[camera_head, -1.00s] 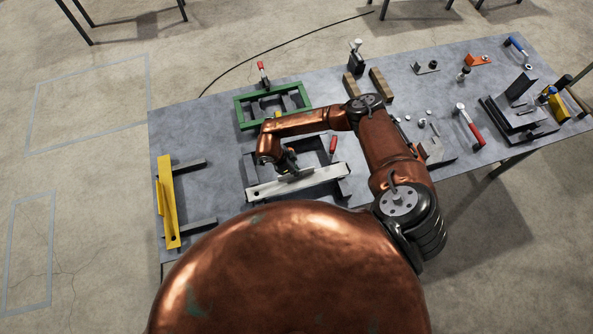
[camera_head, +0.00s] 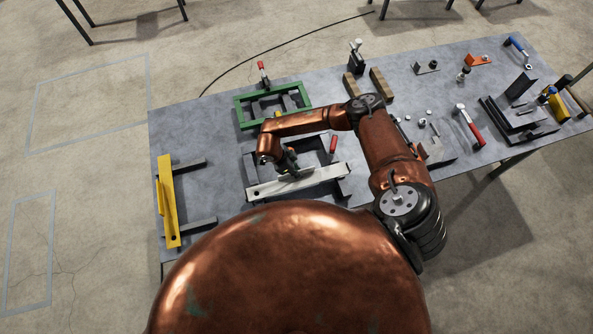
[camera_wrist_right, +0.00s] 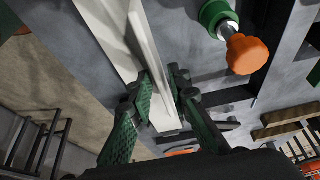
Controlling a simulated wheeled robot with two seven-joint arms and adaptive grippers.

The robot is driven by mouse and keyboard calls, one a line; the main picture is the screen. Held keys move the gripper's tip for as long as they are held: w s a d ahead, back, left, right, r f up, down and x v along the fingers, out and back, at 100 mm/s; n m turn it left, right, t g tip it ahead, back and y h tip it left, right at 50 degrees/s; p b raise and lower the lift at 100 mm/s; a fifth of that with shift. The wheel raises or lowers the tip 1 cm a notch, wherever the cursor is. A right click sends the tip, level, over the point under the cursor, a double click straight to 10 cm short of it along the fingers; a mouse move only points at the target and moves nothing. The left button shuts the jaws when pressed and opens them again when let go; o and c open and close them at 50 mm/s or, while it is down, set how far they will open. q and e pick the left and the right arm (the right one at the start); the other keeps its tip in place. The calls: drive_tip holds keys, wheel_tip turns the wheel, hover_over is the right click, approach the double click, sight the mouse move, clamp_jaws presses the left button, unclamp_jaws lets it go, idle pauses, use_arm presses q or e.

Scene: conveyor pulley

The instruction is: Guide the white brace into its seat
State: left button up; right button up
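The white brace (camera_head: 322,176) is a long pale angle bar. It lies slightly tilted across the near side of a dark frame (camera_head: 258,157) on the table, with its right end over the frame's near right part. My right gripper (camera_head: 289,170) is at the brace's middle, coming from above. In the right wrist view, the gripper's green-padded fingers (camera_wrist_right: 168,95) are on either side of the brace's upright flange, and the white brace (camera_wrist_right: 118,38) runs away between them. Whether the brace touches the frame beneath is hidden. My left gripper is not in view.
A red-handled clamp (camera_head: 333,144) stands behind the brace. A green frame (camera_head: 243,112) sits behind, and a yellow bracket (camera_head: 166,205) lies left. Tools including a red-handled hammer (camera_head: 472,128) lie right. An orange knob (camera_wrist_right: 247,54) is near the fingers in the wrist view.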

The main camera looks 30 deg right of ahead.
drive_tip(key=shift+p+v, duration=0.75)
drive_tip(key=shift+v, duration=1.05)
drive_tip(key=shift+o, duration=0.2)
drive_tip(key=o, duration=0.5)
drive_tip(key=shift+s, duration=0.1)
drive_tip(key=o, duration=0.4)
drive_tip(key=shift+o, duration=0.2)
drive_tip(key=o, duration=0.4)
drive_tip(key=shift+o, duration=0.2)
drive_tip(key=o, duration=0.4)
drive_tip(key=shift+c, duration=0.2)
